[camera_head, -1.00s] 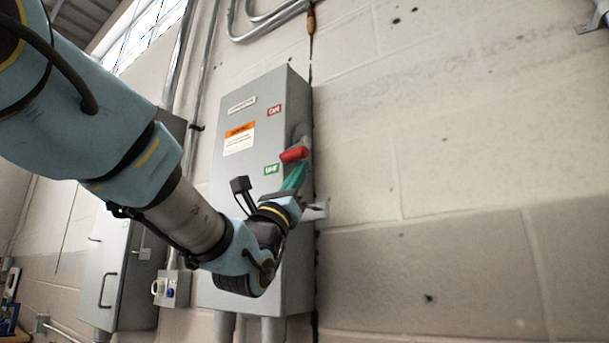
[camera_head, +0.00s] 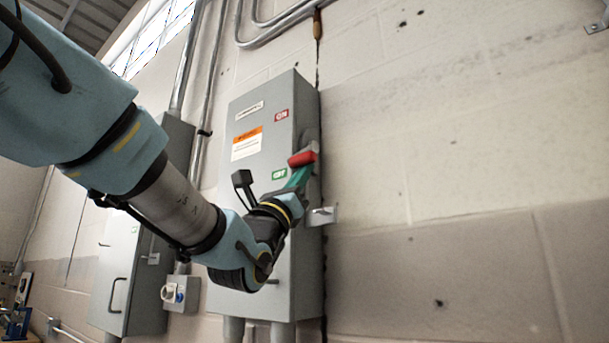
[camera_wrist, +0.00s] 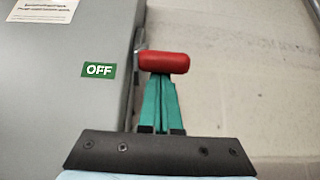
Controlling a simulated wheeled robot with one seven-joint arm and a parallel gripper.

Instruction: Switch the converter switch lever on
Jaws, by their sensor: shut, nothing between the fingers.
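The converter switch box (camera_head: 255,210) is a grey wall cabinet with a red ON label (camera_head: 281,114) above a green OFF label (camera_head: 279,174). The switch lever's red handle (camera_head: 302,158) sticks out at the box's right side, near the OFF label's height and below the ON label. It also shows in the wrist view (camera_wrist: 163,62), with the OFF label to its left. My gripper (camera_head: 301,172) has green fingers, shut together and empty. The fingertips are right under the red handle, seemingly touching it; the exact contact is hidden.
A second grey cabinet (camera_head: 118,275) stands to the left, with a small socket box (camera_head: 180,294) between the two. A metal bracket (camera_head: 322,215) juts from the box's right side below the lever. Conduits run up the wall.

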